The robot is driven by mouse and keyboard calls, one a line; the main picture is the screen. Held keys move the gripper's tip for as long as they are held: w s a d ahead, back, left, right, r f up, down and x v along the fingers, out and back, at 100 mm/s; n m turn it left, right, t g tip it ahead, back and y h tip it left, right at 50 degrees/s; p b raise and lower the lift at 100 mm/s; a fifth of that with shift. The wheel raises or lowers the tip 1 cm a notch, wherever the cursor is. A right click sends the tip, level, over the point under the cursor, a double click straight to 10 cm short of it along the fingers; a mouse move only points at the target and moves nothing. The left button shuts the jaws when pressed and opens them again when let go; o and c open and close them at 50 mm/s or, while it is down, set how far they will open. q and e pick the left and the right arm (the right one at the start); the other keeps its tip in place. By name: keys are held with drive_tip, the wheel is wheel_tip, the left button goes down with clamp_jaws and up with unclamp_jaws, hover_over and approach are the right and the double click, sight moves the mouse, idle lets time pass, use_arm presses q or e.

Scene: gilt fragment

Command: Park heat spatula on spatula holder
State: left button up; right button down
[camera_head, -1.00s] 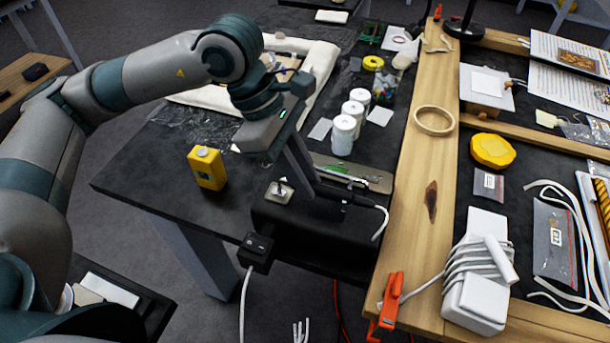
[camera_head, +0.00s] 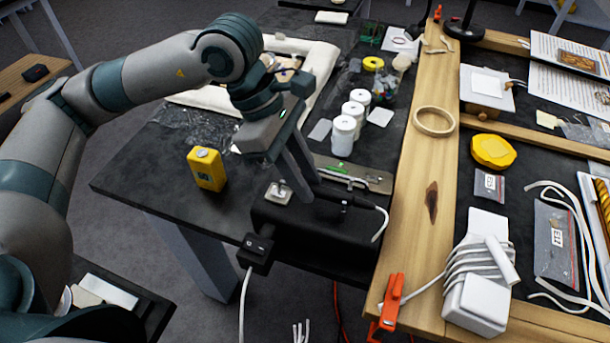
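The heat spatula (camera_head: 335,196) has a dark handle and a white cable at its right end. It lies roughly level over the black unit at the table's front edge. A small metal bracket, seemingly the spatula holder (camera_head: 279,192), stands on the left of this unit. The spatula's left end is hidden behind my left gripper's fingers, so I cannot tell whether it touches the bracket. My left gripper (camera_head: 302,184) points down at the spatula's left end, its two fingers showing apart with a narrow gap. My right gripper is not in view.
A black switch box (camera_head: 257,252) hangs at the front edge. A yellow device (camera_head: 206,169) stands to the left. White jars (camera_head: 343,134) and a metal tray (camera_head: 353,174) with tools lie behind. A wooden frame (camera_head: 420,190) borders the right.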

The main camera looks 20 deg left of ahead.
use_arm(q)
drive_tip(key=shift+b, duration=0.4)
drive_tip(key=shift+o, duration=0.7)
drive_tip(key=o, duration=0.4)
drive_tip(key=shift+r+p, duration=1.3)
drive_tip(key=shift+r, duration=2.2)
